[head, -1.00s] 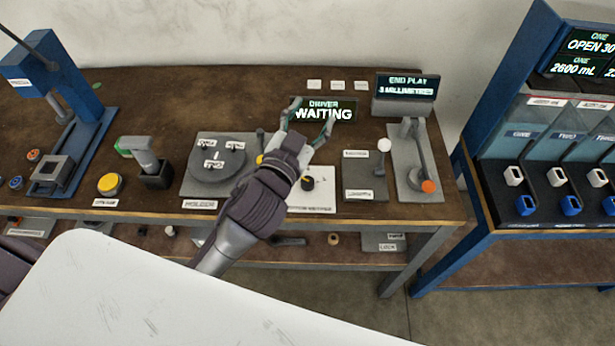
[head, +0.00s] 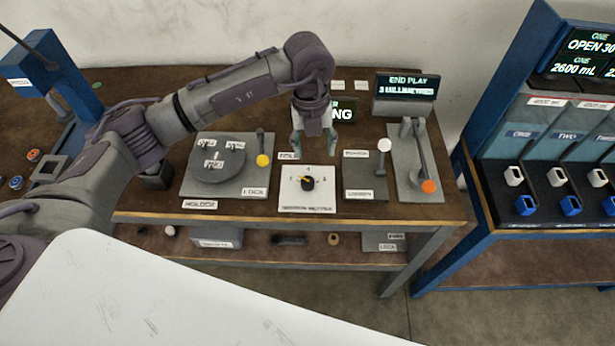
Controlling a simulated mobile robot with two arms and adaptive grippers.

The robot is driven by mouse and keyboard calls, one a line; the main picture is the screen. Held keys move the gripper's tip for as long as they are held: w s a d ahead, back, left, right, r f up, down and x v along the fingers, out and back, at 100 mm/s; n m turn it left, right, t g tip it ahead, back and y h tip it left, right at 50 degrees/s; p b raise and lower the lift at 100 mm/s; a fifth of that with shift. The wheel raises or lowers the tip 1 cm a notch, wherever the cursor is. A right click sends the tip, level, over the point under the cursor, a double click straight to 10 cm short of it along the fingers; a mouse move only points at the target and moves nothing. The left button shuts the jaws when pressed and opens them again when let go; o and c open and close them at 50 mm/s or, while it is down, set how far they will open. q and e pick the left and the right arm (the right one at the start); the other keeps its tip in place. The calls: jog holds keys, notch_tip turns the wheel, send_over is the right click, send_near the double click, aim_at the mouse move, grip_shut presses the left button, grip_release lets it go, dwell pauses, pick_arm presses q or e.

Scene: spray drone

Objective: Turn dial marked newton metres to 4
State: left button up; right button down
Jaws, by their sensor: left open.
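The dial (head: 308,184) is a small black knob with a yellow pointer on a white plate (head: 323,201) at the front of the brown bench. The plate's front label appears to read newton metres. The yellow pointer aims to the upper left; the scale marks are too small to read surely. My left gripper (head: 313,152) hangs pointing down just behind the dial plate, open and empty, apart from the dial. My left arm comes in from the left above the bench. My right gripper is not in view.
Left of the dial is a grey plate with a round disc (head: 217,163) and a yellow-knobbed lever (head: 262,160). Right are a white-knobbed lever (head: 384,146) and an orange-tipped lever (head: 429,186). A driver display (head: 343,113) behind is partly hidden by my gripper.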

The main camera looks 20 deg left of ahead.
aim_at(308, 180)
pick_arm(q)
jog(key=shift+y, duration=0.4)
jog(key=f+p, duration=0.1)
jog(key=f, duration=0.3)
jog(key=a+f+p, duration=0.1)
jog(key=f, duration=0.3)
jog(key=f+p, duration=0.1)
jog(key=f, duration=0.3)
jog(key=shift+w+a, duration=0.15)
jog(key=shift+a, duration=0.1)
jog(key=shift+f, duration=0.7)
jog(key=c, duration=1.2)
jog(key=shift+o, duration=0.2)
